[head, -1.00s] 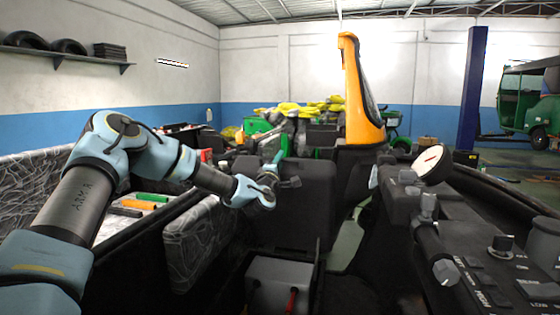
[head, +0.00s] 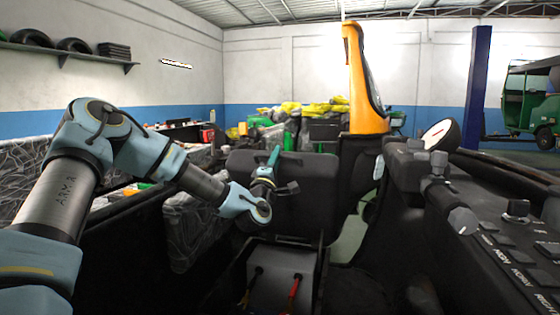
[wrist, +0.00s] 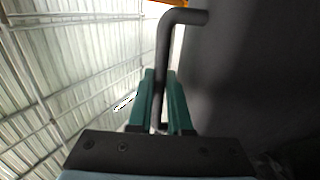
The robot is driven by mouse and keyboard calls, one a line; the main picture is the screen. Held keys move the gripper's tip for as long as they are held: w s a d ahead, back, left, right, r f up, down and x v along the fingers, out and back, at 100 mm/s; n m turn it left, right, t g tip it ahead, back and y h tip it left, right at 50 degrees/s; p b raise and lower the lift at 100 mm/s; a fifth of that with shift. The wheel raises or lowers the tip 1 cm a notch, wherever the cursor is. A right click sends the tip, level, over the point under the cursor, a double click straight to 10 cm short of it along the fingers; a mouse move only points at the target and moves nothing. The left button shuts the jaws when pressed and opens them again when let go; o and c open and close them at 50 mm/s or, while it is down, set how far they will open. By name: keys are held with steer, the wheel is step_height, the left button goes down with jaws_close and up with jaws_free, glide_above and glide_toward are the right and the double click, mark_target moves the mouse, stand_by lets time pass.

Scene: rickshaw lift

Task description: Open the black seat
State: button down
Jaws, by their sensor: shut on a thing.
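The black seat (head: 310,200) stands raised as a dark panel behind an open compartment in the head view. It fills the right of the wrist view as a dark grey surface (wrist: 250,70). My gripper (head: 274,154) is at the seat's upper left part. In the wrist view its green fingers (wrist: 160,85) are shut on a dark bent handle (wrist: 167,45) beside the seat. The handle's attachment to the seat is not clear.
Below the seat, the open compartment holds a grey battery (head: 276,281) with a red cable (head: 293,293). A dashboard with switches (head: 500,235) is on the right. An orange-yellow pillar (head: 365,85) rises behind. A plastic-wrapped cushion (head: 193,232) is left.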

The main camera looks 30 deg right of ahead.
steer(key=shift+f+b+v, duration=0.2)
steer(key=shift+b+v, duration=0.35)
steer(key=shift+v, duration=0.6)
steer(key=shift+d, duration=0.1)
steer(key=c, duration=1.1)
jaws_free()
steer(key=shift+w, duration=0.1)
steer(key=shift+c, duration=0.2)
steer(key=b+v, duration=0.2)
steer(key=v, duration=0.8)
steer(key=shift+s+f, duration=0.2)
steer(key=shift+f, duration=0.1)
